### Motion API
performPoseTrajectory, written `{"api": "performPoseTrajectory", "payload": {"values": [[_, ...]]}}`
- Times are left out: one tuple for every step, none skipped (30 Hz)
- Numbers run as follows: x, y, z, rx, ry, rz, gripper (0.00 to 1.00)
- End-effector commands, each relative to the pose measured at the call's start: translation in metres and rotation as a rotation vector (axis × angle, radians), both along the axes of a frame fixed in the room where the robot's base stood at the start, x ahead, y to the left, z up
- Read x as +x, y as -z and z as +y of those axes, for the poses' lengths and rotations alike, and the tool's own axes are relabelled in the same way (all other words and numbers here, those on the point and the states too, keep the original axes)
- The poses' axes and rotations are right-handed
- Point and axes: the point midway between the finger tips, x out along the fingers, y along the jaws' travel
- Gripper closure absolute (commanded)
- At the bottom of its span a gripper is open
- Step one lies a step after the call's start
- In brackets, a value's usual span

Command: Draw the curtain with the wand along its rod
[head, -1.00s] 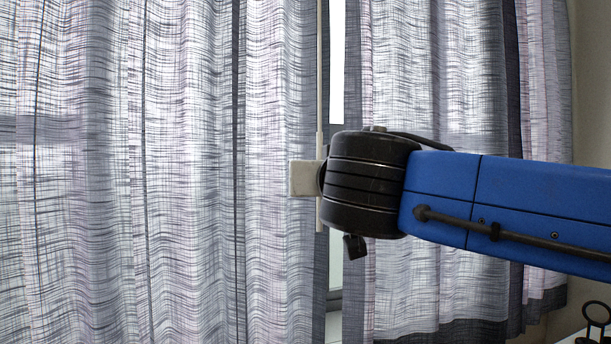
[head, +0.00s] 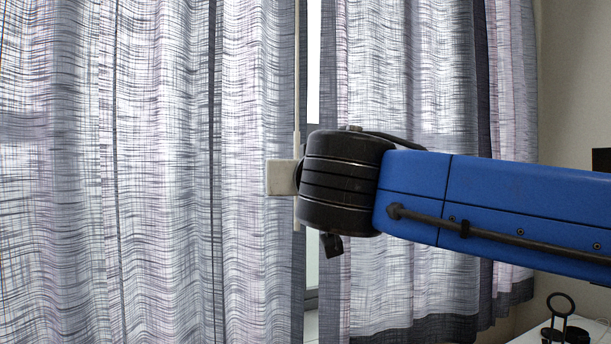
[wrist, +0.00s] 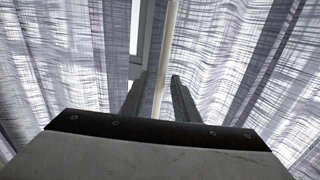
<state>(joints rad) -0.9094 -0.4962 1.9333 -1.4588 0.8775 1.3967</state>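The pale, thin wand (head: 297,70) hangs nearly upright in front of the right edge of the left curtain panel (head: 180,170). In the head view it passes down by my wrist, and my fingers are hidden there. In the wrist view my gripper (wrist: 157,80) has its two dark fingers on either side of the wand (wrist: 169,35). There is a visible gap between the fingers, wider than the wand, so they look open around it. Whether the wand touches the right finger I cannot tell. The rod is out of view above.
A narrow bright window strip (head: 313,60) shows between the left panel and the right curtain panel (head: 410,90). Bare wall (head: 570,90) lies to the right. A white surface (head: 525,337) with a black ring-topped object (head: 560,315) is at the lower right.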

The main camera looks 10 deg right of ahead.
Motion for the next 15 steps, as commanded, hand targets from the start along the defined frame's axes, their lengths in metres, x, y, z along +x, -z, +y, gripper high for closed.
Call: {"api": "performPoseTrajectory", "payload": {"values": [[-0.003, 0.000, 0.000, 0.000, -0.002, 0.000, 0.72], [-0.004, 0.000, 0.001, 0.000, -0.002, 0.000, 0.72], [-0.007, 0.000, 0.001, 0.000, -0.003, 0.000, 0.72], [-0.010, 0.000, 0.001, 0.000, -0.003, 0.000, 0.72], [-0.012, 0.000, 0.001, 0.000, -0.003, -0.001, 0.72], [-0.016, 0.000, 0.000, 0.001, -0.004, -0.001, 0.72], [-0.019, -0.001, 0.000, 0.001, -0.004, -0.001, 0.72], [-0.022, -0.001, 0.000, 0.001, -0.004, -0.001, 0.72], [-0.026, -0.001, 0.000, 0.001, -0.004, -0.001, 0.72], [-0.029, -0.001, -0.001, 0.001, -0.004, -0.001, 0.72], [-0.032, -0.001, 0.000, 0.001, -0.004, -0.001, 0.72], [-0.035, 0.000, 0.000, 0.001, -0.004, -0.001, 0.72], [-0.038, -0.001, 0.000, 0.000, -0.004, -0.001, 0.72], [-0.040, -0.001, 0.000, 0.000, -0.004, -0.001, 0.72], [-0.044, -0.001, 0.000, 0.000, -0.004, -0.001, 0.72]]}}
